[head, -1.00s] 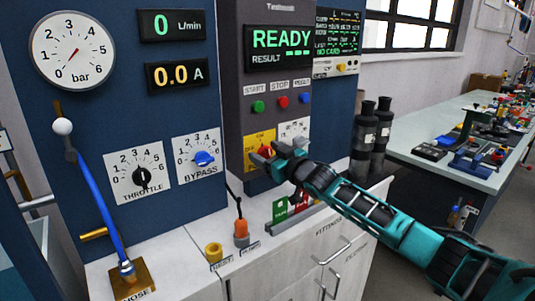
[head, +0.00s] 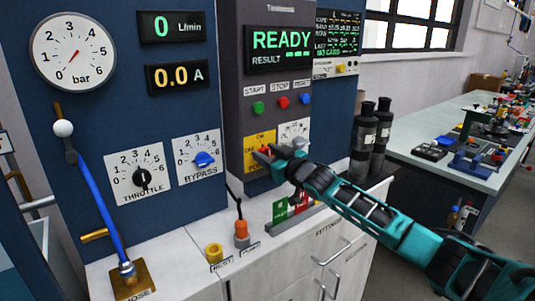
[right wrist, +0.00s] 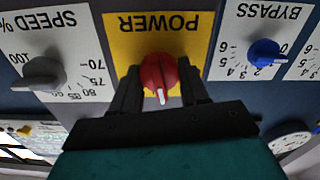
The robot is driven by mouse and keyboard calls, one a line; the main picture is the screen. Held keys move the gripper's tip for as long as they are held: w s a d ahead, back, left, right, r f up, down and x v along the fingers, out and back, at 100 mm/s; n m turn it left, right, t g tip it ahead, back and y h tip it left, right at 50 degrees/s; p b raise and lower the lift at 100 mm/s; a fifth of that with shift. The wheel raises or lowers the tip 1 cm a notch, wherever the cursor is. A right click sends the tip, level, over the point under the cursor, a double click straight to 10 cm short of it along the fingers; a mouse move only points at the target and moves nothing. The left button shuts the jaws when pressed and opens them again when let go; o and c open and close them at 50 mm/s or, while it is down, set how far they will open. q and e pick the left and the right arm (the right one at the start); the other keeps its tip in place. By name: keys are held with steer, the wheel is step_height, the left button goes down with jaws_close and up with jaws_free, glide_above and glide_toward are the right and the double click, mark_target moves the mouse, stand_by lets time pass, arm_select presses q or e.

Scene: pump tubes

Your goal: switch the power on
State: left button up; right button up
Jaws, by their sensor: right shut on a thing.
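The yellow POWER plate (head: 250,160) is low on the grey panel, with OFF at its left and ON at its top in the head view. My right gripper (head: 266,154) is at the plate and hides much of the knob. In the right wrist view, upside down, the red power knob (right wrist: 158,72) sits between the two fingers of my right gripper (right wrist: 158,88), which is shut on it. The knob's white mark points down in that picture, away from the word POWER. My left gripper is not in view.
Beside the plate are the grey SPEED knob (right wrist: 42,73) and blue BYPASS knob (right wrist: 265,52). Above are START, STOP and RESET buttons and a display (head: 281,46) reading READY. The cabinet top (head: 190,272) below holds yellow and orange parts. Dark cylinders (head: 365,140) stand behind my arm.

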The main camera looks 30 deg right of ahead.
steer(key=shift+r+m+p, duration=0.2)
steer(key=shift+m+p, duration=0.5)
steer(key=shift+p, duration=0.1)
steer(key=shift+f+m, duration=0.1)
steer(key=shift+m, duration=0.2)
steer(key=shift+f, duration=0.1)
steer(key=o, duration=1)
steer(key=shift+o, duration=0.2)
steer(key=s+d, duration=0.1)
steer(key=s, duration=1.2)
